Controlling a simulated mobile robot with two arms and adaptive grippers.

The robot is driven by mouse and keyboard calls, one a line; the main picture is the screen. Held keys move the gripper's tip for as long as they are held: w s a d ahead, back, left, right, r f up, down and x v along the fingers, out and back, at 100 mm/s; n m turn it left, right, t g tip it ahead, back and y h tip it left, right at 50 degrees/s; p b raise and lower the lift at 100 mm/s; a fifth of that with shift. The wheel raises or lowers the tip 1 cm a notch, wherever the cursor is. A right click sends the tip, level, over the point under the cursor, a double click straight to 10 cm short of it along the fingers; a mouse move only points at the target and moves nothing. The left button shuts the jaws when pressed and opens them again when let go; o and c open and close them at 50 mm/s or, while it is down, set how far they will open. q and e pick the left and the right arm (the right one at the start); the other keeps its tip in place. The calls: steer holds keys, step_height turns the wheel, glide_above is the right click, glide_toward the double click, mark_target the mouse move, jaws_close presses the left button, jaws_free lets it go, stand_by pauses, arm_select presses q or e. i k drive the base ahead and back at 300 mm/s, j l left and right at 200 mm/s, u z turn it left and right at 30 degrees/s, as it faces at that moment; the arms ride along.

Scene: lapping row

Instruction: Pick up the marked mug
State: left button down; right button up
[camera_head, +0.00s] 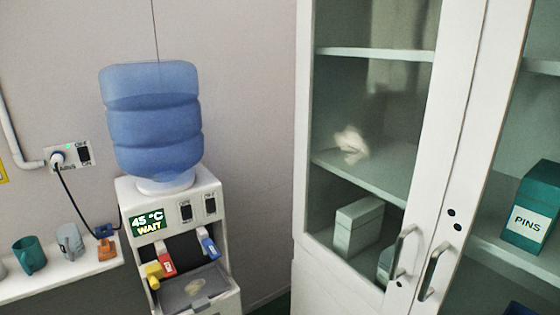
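Several mugs stand in a row on a white shelf (60,280) at the left. A teal mug (30,257) stands upright with its handle turned right. A grey-blue mug (71,241) stands to its right, with a small orange patch low on it. A small orange and dark blue thing (106,243) is at the shelf's right end; I cannot tell what it is. A grey thing (2,268) is cut off by the left edge. I cannot tell for sure which mug is marked. Neither of my grippers is in view.
A water dispenser (205,260) with a blue bottle (153,118) stands right of the shelf, its display (148,224) reading 45 °C WAIT. A black cable (75,202) runs from a wall socket (68,156) behind the mugs. A glass-door cabinet (303,200) fills the right.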

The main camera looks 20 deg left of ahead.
mark_target(68, 236)
steer(key=u, duration=1.85)
steer(key=i+j, duration=0.2)
steer(key=j, duration=0.15)
steer(key=z, duration=0.05)
